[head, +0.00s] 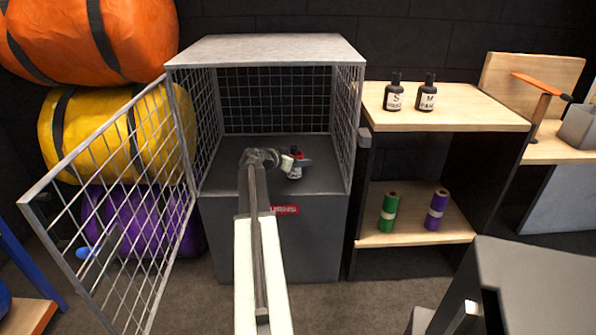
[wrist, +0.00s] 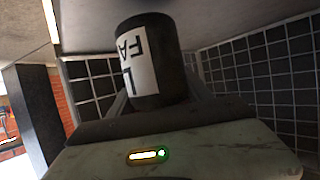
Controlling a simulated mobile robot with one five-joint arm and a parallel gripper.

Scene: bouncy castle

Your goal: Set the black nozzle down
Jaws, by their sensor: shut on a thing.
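The black nozzle (wrist: 165,90) is a dark cylinder with a white label; the letters "L" and "FA" show on it in the wrist view. In the head view the nozzle (head: 295,174) is small and partly hidden by my gripper (head: 293,161). My gripper is shut on it, inside the open mesh cage (head: 265,48), over the grey cage floor (head: 225,180). I cannot tell whether its base touches that floor.
The cage's mesh door (head: 108,215) hangs open to the left. Mesh walls flank my arm. Two black labelled nozzles (head: 394,96) (head: 426,97) stand on the wooden shelf (head: 470,115) at right. Green (head: 389,212) and purple (head: 436,212) rolls stand below. The cage floor around the nozzle looks clear.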

